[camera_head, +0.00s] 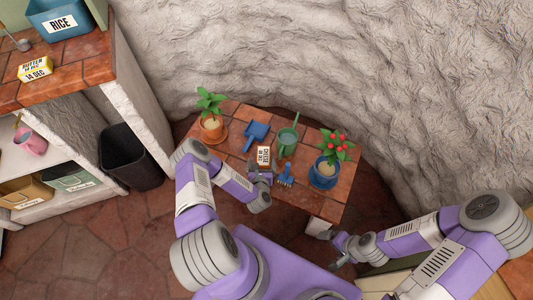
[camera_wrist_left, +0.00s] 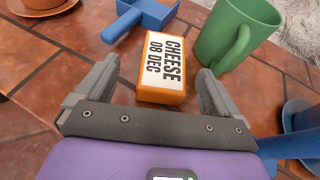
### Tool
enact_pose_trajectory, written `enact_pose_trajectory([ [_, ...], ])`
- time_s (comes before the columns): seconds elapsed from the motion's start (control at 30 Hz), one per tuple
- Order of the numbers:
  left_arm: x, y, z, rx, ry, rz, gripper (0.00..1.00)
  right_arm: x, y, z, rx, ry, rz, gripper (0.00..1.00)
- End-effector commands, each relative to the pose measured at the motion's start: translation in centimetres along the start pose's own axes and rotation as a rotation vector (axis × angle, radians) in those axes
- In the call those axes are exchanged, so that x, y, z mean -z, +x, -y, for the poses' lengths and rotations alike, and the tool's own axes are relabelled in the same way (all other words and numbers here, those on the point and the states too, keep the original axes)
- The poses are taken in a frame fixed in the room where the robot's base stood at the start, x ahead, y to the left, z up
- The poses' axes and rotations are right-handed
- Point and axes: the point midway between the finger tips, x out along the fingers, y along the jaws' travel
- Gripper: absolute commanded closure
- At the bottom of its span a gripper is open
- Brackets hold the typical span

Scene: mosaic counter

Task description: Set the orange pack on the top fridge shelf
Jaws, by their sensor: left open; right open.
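The orange pack (camera_head: 264,155), a small block with orange sides and a white label reading CHEESE 08 DEC, lies on the tiled table. It also shows in the left wrist view (camera_wrist_left: 162,65). My left gripper (camera_head: 261,168) is open at the pack's near end. In the left wrist view its two fingers (camera_wrist_left: 158,72) stand apart on either side of the pack's near part, with gaps visible. My right gripper (camera_head: 343,248) is open and empty off the table's near right corner. I cannot make out a fridge or its top shelf in either view.
Near the pack on the table (camera_head: 228,113) are a blue scoop (camera_head: 256,131), a green mug-like can (camera_head: 288,138), a blue hand fork (camera_head: 286,176) and two potted plants. A tiled counter (camera_head: 85,62) with open shelves and a black bin (camera_head: 130,157) stand left. A rough wall rises behind.

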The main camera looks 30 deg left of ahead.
Motion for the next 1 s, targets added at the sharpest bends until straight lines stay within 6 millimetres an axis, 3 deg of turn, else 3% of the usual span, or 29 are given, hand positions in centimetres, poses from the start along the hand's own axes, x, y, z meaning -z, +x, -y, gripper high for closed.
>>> enact_pose_trajectory([
  [0.4,0.2,5.6,0.7,0.001,0.004,0.002,0.04,0.2,2.7,-1.0,0.000,0.001,-0.001,0.04],
  [0.7,0.0,6.1,0.8,0.002,0.003,-0.001,0.04,0.2,2.7,-1.0,0.000,0.000,-0.001,0.04],
  [1.0,0.0,6.0,0.8,0.002,0.004,-0.002,0.49,0.2,2.7,-1.0,0.000,0.000,-0.001,0.04],
])
